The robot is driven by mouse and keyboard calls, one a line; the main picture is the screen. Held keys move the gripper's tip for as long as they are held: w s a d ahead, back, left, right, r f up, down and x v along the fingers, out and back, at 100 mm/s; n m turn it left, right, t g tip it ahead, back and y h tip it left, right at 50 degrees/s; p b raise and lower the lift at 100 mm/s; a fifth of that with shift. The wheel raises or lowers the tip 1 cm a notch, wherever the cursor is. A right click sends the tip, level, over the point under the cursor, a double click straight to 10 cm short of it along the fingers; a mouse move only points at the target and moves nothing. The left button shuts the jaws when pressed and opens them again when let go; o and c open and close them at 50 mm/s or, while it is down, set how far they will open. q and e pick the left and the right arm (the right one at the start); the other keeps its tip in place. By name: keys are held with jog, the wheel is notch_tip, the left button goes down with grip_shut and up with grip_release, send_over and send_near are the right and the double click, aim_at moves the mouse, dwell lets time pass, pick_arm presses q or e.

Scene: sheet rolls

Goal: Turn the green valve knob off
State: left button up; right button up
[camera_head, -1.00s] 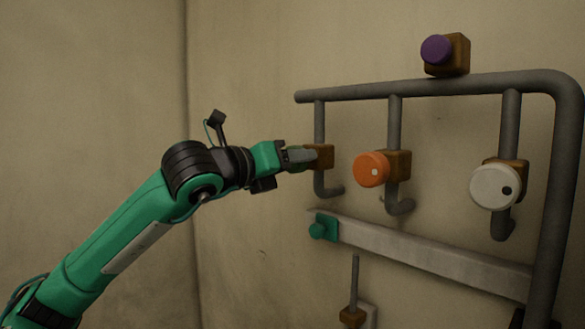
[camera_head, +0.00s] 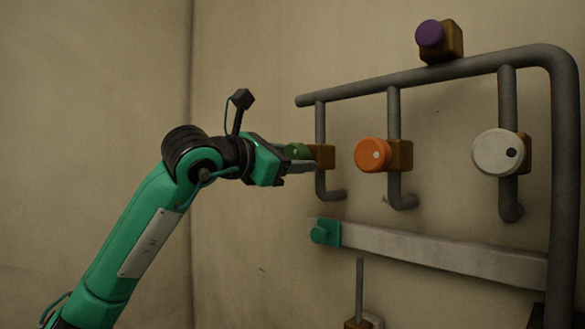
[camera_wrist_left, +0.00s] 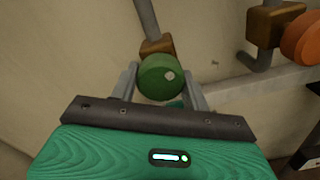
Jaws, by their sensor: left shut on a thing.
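The green valve knob (camera_head: 296,151) sits on a brown block (camera_head: 323,157) on the leftmost pipe. My left gripper (camera_head: 300,160) is at the knob, with its fingers around the knob's sides. In the left wrist view the round green knob (camera_wrist_left: 160,77) shows a pale dot on its face, at the right. The fingers of my left gripper (camera_wrist_left: 160,85) stand on both sides of it. The gripper is shut on the knob. My right gripper is not in view.
An orange knob (camera_head: 371,154) and a white knob (camera_head: 498,152) are on pipes to the right. A purple knob (camera_head: 430,34) is on top. A teal knob (camera_head: 322,232) on a pale rail (camera_head: 440,255) is below. Free space lies left of the pipes.

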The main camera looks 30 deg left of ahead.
pick_arm(q)
jog(key=m, duration=0.3)
jog(key=shift+m+b, duration=0.3)
jog(key=shift+b, duration=0.1)
jog(key=shift+m, duration=1.7)
jog(key=o, duration=1)
